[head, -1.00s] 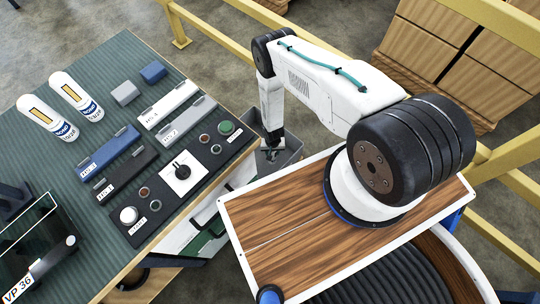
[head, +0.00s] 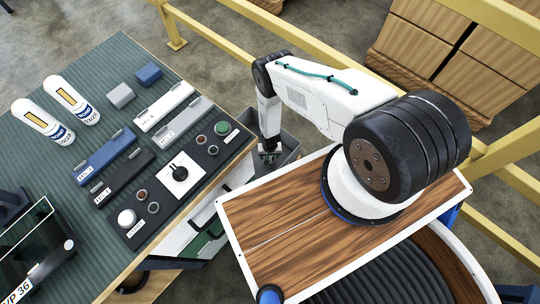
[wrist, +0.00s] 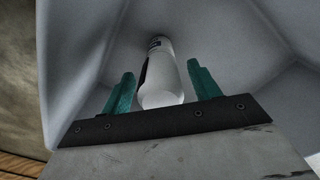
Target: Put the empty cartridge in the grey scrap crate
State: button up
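The grey scrap crate (head: 288,143) stands at the right of the table's far corner, partly hidden by my arm. My gripper (head: 268,157) points down at its opening. In the wrist view the crate's pale grey walls (wrist: 85,55) surround the teal fingers of my gripper (wrist: 160,75). The fingers are spread. A white cartridge (wrist: 162,80) with a dark mark lies beyond and between them inside the crate, with a narrow gap on each side. The head view does not show this cartridge. Two other white cartridges (head: 43,120) (head: 72,100) lie on the table.
The green table (head: 110,60) carries several labelled blocks and a control panel (head: 180,173) with knobs. A clear-sided box (head: 25,245) is at the lower left. Yellow rails (head: 215,25) run behind the crate; brown boxes (head: 425,45) stand at the back right.

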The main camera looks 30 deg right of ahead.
jog(key=shift+r, duration=0.1)
notch_tip(320, 180, up, 12)
jog(key=shift+r, duration=0.1)
jog(key=w+r, duration=1)
jog(key=r, duration=0.4)
jog(key=w+r+n, duration=0.2)
jog(key=w+r, duration=0.1)
jog(key=r, duration=3.3)
jog(key=s+r+n+t, duration=0.1)
jog(key=s+r, duration=0.6)
jog(key=r, duration=0.5)
jog(key=s+r, duration=0.7)
jog(key=r, duration=0.4)
jog(key=s+r, duration=0.4)
jog(key=s, duration=0.6)
jog(key=s+d+r+n, duration=0.1)
jog(key=s+r, duration=0.3)
jog(key=s, duration=0.7)
jog(key=shift+s, duration=0.3)
